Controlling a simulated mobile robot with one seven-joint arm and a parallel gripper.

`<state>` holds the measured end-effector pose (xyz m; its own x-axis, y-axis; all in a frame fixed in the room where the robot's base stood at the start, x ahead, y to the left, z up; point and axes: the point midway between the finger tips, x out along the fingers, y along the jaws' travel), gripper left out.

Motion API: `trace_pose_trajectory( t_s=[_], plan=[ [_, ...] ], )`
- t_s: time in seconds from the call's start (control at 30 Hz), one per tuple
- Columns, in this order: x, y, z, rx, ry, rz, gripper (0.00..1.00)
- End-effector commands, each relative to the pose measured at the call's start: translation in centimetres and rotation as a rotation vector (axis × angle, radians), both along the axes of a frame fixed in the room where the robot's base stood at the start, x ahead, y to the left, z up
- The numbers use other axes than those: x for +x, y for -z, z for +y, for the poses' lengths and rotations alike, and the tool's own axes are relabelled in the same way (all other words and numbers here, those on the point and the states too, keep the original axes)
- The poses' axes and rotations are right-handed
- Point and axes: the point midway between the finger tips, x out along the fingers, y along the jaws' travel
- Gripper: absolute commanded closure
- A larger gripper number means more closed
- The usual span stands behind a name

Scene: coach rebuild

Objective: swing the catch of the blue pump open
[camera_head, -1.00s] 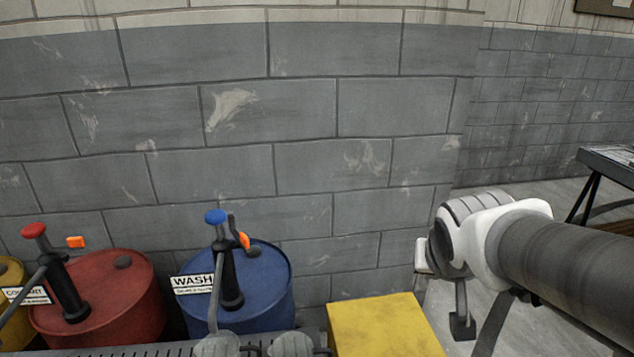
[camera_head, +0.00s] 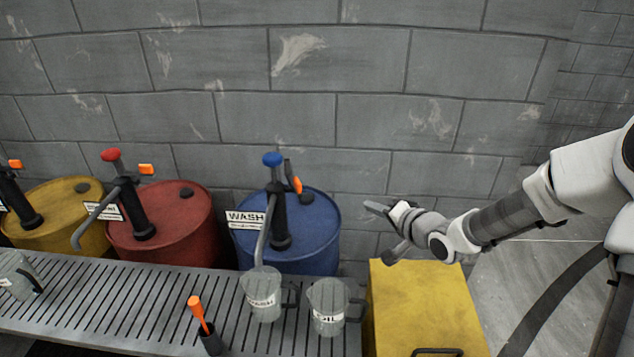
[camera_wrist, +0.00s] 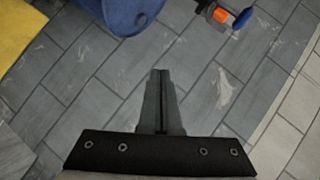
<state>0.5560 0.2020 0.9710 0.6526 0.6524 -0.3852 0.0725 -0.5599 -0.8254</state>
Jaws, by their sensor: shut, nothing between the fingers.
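The blue pump (camera_head: 280,222) stands on the blue drum (camera_head: 318,240). It has a blue knob, a dark column and a grey spout bending down to the front. Its catch (camera_head: 297,184), a dark piece with an orange tip, stands beside the column on the right, slightly tilted. The orange part (camera_wrist: 220,15) and blue knob (camera_wrist: 243,18) also show at the top of the wrist view. My gripper (camera_head: 371,206) is right of the drum, apart from the catch and pointing left. In the wrist view its fingers (camera_wrist: 160,74) are together and empty.
A red drum (camera_head: 165,235) and a yellow drum (camera_head: 68,205) with similar pumps stand left. A slatted bench (camera_head: 130,300) in front holds jugs (camera_head: 328,308) and an orange-handled tool (camera_head: 198,310). A yellow box (camera_head: 425,300) stands below my gripper. A block wall is behind.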

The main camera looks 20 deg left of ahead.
Motion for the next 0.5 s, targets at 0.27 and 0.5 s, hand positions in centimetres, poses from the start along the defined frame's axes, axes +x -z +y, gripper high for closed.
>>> trace_pose_trajectory(
  t_s=[0.27,0.5],
  plan=[
    [-0.1,0.3,4.0,0.429,-0.048,0.073,1.00],
    [-0.2,-0.3,4.9,0.586,-0.064,0.097,1.00]
  ],
)
